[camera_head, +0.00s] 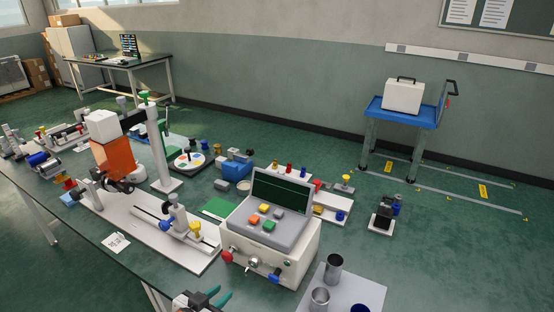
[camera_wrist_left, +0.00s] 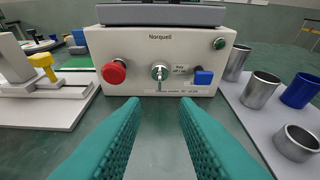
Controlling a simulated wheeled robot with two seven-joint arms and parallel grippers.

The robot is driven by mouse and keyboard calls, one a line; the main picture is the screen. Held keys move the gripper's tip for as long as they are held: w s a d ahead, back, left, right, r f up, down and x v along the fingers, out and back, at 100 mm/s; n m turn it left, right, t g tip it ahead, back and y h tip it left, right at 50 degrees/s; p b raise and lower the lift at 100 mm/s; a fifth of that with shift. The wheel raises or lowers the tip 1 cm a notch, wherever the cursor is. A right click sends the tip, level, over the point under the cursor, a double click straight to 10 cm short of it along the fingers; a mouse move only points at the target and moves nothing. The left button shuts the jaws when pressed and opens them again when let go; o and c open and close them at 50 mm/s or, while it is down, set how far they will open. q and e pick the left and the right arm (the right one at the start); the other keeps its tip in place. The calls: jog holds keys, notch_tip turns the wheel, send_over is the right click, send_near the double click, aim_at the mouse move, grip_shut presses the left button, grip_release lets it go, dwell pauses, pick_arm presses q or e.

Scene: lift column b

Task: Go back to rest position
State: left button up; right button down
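My left gripper (camera_head: 218,297) is at the bottom edge of the head view, in front of the cream control box (camera_head: 285,262). In the left wrist view its two teal fingers (camera_wrist_left: 159,106) are spread apart with nothing between them. The fingers point at the front panel of the box, which also shows in the left wrist view (camera_wrist_left: 190,45). The panel has a red button (camera_wrist_left: 114,72), a key switch (camera_wrist_left: 159,72) and a blue knob (camera_wrist_left: 203,77). The fingers appear apart from the panel. My right gripper is not in view.
The green bench is crowded. A white base plate (camera_head: 188,249) with fixtures lies left of the box. A grey tray (camera_head: 339,300) with metal cups and a blue cup is to its right. A blue cart (camera_head: 404,113) with a white case (camera_head: 403,96) stands near the wall.

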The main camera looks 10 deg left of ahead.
pick_arm(q)
jog(key=s+n+g+y, duration=0.3)
jog(key=s+g, duration=0.6)
jog(key=s, duration=1.4)
notch_tip(320, 180, down, 24)
jog(key=m+g+y, duration=0.1)
jog(key=s+a+f+g, duration=0.1)
jog(key=s+a+f, duration=0.1)
jog(key=s+f, duration=1.5)
jog(key=shift+s+a+m+g+y, duration=0.15)
jog(key=shift+s+m+g+y, duration=0.15)
jog(key=shift+s, duration=0.05)
